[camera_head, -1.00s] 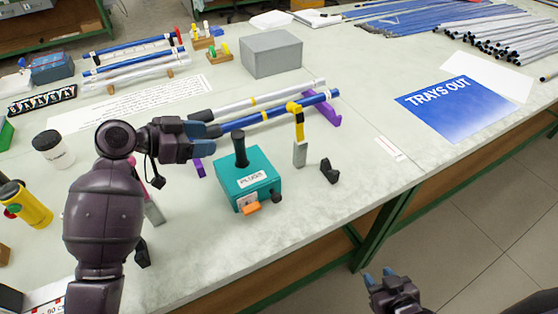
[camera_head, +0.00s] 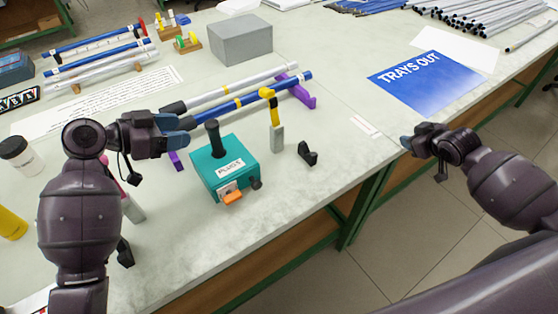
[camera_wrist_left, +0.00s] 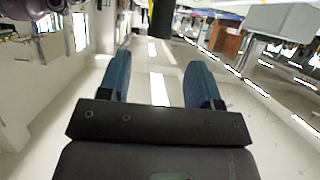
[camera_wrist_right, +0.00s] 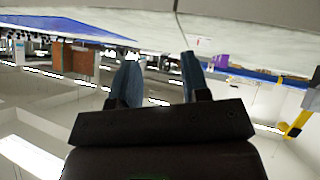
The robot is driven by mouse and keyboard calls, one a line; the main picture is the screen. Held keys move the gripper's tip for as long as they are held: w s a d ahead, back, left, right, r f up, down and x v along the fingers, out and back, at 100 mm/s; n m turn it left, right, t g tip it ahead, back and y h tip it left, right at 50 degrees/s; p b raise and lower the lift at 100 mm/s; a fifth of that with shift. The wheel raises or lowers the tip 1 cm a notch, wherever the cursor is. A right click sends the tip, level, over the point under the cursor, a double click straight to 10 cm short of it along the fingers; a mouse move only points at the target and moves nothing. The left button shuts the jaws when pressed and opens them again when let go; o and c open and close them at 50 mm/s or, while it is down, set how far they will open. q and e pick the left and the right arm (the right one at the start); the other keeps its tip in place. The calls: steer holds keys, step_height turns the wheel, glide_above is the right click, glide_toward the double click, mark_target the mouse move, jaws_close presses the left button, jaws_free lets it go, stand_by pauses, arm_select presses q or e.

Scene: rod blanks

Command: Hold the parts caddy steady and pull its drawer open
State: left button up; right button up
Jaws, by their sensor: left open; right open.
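The parts caddy (camera_head: 217,184) is a teal box labelled "PLUGS" on the bench, with a black upright handle (camera_head: 213,138) on top. Its drawer front has an orange pull (camera_head: 233,197) facing the near edge. The drawer looks shut. A black knob sits at the caddy's right corner. My left gripper (camera_head: 186,122) is open and empty, just left of the handle and apart from it. In the left wrist view a dark post, likely the handle, shows ahead of the open fingers (camera_wrist_left: 158,85). My right gripper (camera_head: 408,142) is open and empty by the bench's front edge, well right of the caddy.
A blue rod (camera_head: 290,84) and a white rod lie on purple supports behind the caddy. A yellow-topped stand (camera_head: 276,130) and a small black clip (camera_head: 307,153) stand right of it. A grey box (camera_head: 241,40) is farther back. Bench space toward the blue "TRAYS OUT" sheet (camera_head: 426,82) is clear.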

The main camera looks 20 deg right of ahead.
steer(key=shift+n+y, duration=0.5)
steer(key=shift+y, duration=0.2)
steer(key=w+a+r, duration=0.1)
steer(key=a, duration=0.1)
steer(key=w+a+r, duration=0.1)
steer(key=a, duration=0.1)
steer(key=w+a, duration=0.2)
steer(key=shift+r, duration=0.4)
steer(key=a+r+n+g+y, duration=0.2)
steer(key=a+n+g+y, duration=0.1)
steer(key=a, duration=1.3)
arm_select(q)
glide_above(221, 153)
steer(key=w+d, duration=0.1)
steer(key=w, duration=0.1)
step_height(221, 153, down, 4)
steer(key=shift+s+f, duration=0.1)
steer(key=shift+s, duration=0.05)
arm_select(e)
steer(key=s+a+r+n+g, duration=0.1)
steer(key=s+a, duration=0.3)
steer(key=a, duration=0.5)
steer(key=s+a+r+n+g+y, duration=0.1)
steer(key=s+a+n+g, duration=0.2)
steer(key=a, duration=0.6)
steer(key=shift+s+r+n+g+y, duration=0.3)
steer(key=shift+s+n+g, duration=0.1)
steer(key=shift+s+n, duration=0.1)
